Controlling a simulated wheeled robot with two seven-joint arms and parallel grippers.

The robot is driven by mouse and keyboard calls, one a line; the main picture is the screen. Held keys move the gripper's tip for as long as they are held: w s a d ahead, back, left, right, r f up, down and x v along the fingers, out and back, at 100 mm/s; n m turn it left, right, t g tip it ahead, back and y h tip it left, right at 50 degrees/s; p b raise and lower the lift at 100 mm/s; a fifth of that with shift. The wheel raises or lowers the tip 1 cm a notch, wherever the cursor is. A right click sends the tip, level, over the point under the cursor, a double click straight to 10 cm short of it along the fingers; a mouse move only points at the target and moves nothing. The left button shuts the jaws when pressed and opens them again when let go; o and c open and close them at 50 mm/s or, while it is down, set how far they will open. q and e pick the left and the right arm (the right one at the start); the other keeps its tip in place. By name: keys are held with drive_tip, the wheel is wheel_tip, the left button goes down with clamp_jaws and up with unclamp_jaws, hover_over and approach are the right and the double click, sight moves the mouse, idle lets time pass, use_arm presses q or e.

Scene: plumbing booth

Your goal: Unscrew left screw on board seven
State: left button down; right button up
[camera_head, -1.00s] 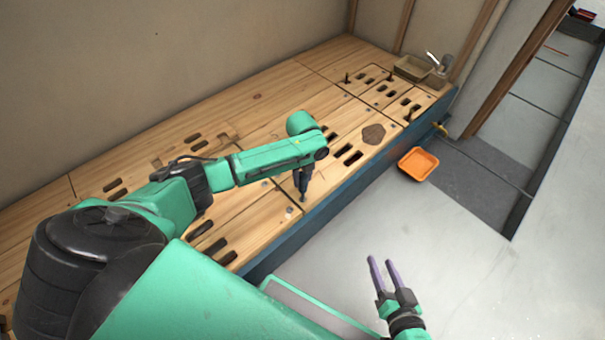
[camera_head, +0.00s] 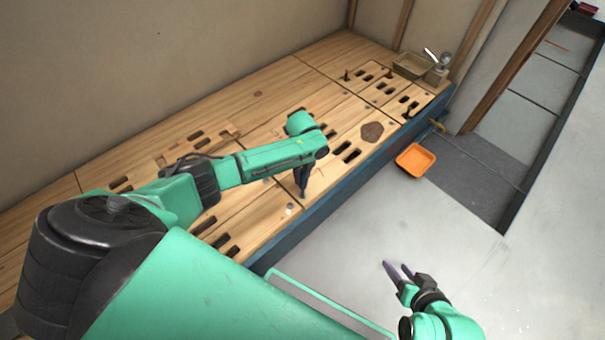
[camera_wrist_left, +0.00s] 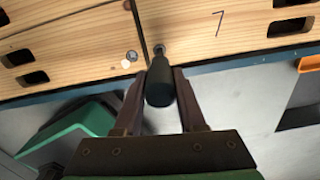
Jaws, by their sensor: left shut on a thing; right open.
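Board seven (camera_wrist_left: 240,25) is a light wooden panel with a "7" marking (camera_wrist_left: 218,22) and dark slots. My left gripper (camera_head: 302,194) points down over the bench's front edge. In the left wrist view its two fingers (camera_wrist_left: 162,85) are shut on a dark screwdriver (camera_wrist_left: 160,88), seen nearly end-on. The screwdriver is over the left corner of board seven, at the left screw (camera_wrist_left: 160,47). The screw is partly hidden, so I cannot tell whether the tip is seated. My right gripper (camera_head: 397,268) is open and empty, over the floor.
A neighbouring board with its own screw (camera_wrist_left: 131,56) lies left of the seam. A brown patch (camera_head: 371,132) lies on the bench top. An orange tray (camera_head: 415,160) stands beside the blue bench edge (camera_head: 340,190). A tan bin (camera_head: 411,66) stands at the far end.

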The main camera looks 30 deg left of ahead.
use_arm(q)
wheel_tip(320, 180, up, 5)
drive_tip(key=p, duration=0.5)
drive_tip(key=shift+r, duration=0.1)
use_arm(e)
drive_tip(key=s+d+r+g+h, duration=0.4)
drive_tip(key=s+d+r+g, duration=0.1)
drive_tip(key=d, duration=0.4)
use_arm(q)
wheel_tip(320, 180, up, 2)
drive_tip(key=shift+r+p, duration=0.1)
drive_tip(key=shift+p, duration=1.05)
use_arm(e)
wheel_tip(320, 180, down, 8)
drive_tip(key=d+m, duration=0.1)
drive_tip(key=shift+r, duration=0.15)
